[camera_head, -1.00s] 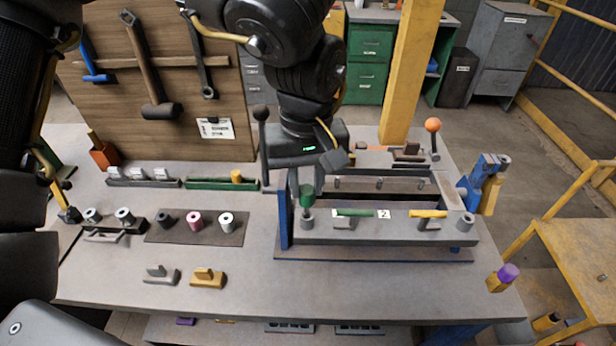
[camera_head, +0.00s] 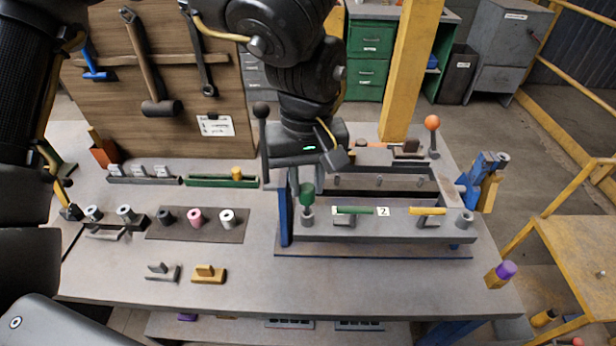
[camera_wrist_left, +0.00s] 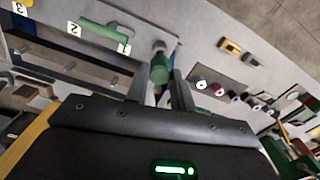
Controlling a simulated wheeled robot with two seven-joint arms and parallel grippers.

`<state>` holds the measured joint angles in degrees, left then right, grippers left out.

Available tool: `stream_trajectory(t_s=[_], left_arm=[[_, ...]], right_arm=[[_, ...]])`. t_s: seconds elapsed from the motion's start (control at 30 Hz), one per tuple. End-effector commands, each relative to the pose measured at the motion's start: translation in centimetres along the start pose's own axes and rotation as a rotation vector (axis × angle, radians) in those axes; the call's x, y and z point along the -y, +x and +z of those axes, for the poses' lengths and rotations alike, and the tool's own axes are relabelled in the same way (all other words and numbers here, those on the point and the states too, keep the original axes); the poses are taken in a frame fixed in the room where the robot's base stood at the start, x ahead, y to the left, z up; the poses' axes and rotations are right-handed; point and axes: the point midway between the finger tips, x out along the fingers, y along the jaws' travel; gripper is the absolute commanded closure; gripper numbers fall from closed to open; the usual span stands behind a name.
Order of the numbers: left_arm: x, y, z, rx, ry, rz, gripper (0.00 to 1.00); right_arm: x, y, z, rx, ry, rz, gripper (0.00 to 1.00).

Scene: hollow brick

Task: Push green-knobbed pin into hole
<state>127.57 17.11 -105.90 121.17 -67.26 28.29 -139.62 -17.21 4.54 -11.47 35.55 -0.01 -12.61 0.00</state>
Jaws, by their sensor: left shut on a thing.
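The green-knobbed pin (camera_head: 307,190) stands about upright above the grey round socket (camera_head: 308,218) at the left end of the fixture's front bar. Its dark stem meets the socket's top. How deep it sits in the hole cannot be told. My left gripper (camera_head: 306,178) is shut on the pin, reaching over from behind it. In the left wrist view, the green knob (camera_wrist_left: 160,68) shows between the fingertips (camera_wrist_left: 161,85), partly hiding the pin below. My right gripper is not in view.
The fixture's bar (camera_head: 390,232) carries a green handle (camera_head: 360,210), a yellow handle (camera_head: 428,210) and another grey socket (camera_head: 465,222). A black-knobbed lever (camera_head: 262,140) rises close to my left gripper.

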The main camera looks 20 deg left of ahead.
Motion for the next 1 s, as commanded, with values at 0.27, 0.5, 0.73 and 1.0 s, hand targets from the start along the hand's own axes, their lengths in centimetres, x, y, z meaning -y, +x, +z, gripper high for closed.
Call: stream_trajectory(t_s=[0.27,0.5,0.73,1.0], left_arm=[[0.0,0.0,0.0,0.000,0.000,0.000,0.98],[0.0,0.4,0.0,0.000,0.000,0.000,0.98],[0.0,0.8,0.0,0.000,0.000,0.000,0.98],[0.0,1.3,0.0,-0.001,0.000,0.000,0.98]], right_arm=[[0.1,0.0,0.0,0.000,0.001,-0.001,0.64],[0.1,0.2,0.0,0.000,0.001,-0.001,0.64],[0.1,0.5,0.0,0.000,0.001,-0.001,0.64],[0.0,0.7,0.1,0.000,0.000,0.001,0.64]])
